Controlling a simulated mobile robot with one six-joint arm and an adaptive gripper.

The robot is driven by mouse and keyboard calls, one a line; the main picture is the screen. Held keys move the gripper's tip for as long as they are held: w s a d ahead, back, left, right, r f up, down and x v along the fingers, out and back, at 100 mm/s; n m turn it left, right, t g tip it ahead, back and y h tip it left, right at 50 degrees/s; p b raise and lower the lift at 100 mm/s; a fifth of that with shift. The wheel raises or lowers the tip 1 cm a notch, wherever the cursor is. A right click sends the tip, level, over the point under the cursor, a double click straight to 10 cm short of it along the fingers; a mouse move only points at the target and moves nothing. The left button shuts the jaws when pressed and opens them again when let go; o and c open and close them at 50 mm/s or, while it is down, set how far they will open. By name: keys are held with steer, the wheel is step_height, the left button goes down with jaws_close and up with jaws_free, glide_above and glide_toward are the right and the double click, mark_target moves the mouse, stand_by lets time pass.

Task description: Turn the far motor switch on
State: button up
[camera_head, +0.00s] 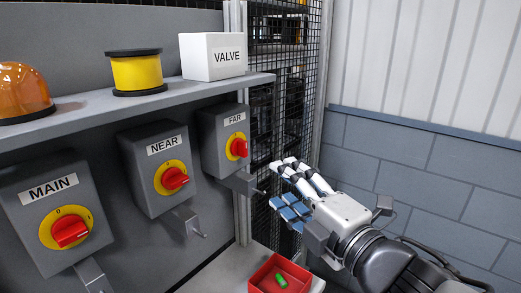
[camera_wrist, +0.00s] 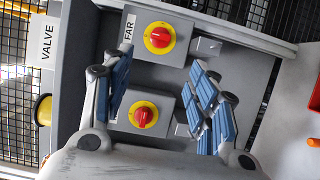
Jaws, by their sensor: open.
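The far motor switch is a grey box labelled FAR (camera_head: 222,140) with a red knob on a yellow disc (camera_head: 238,147). It is the rightmost of the switches under the shelf. It also shows in the wrist view, its red knob (camera_wrist: 159,37) lying ahead between my spread fingers. I cannot tell the knob's on or off position for sure. My gripper (camera_head: 277,187) is open and empty, to the right of the FAR box, slightly lower and apart from it. Its blue-padded fingers also show in the wrist view (camera_wrist: 163,60), touching no switch.
The NEAR switch (camera_head: 170,178) and MAIN switch (camera_head: 68,228) stand left of FAR. Grey brackets (camera_head: 238,183) stick out below the boxes. The shelf (camera_head: 110,100) overhangs them with a VALVE box (camera_head: 212,57). A red bin (camera_head: 262,283) holds a green item below.

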steer(key=p, duration=0.6)
glide_toward(245, 151)
steer(key=x, duration=0.8)
steer(key=shift+w+a+b, duration=0.15)
steer(key=shift+w+b, duration=0.15)
steer(key=shift+w, duration=0.05)
steer(key=shift+c, duration=0.2)
steer(key=c, duration=1)
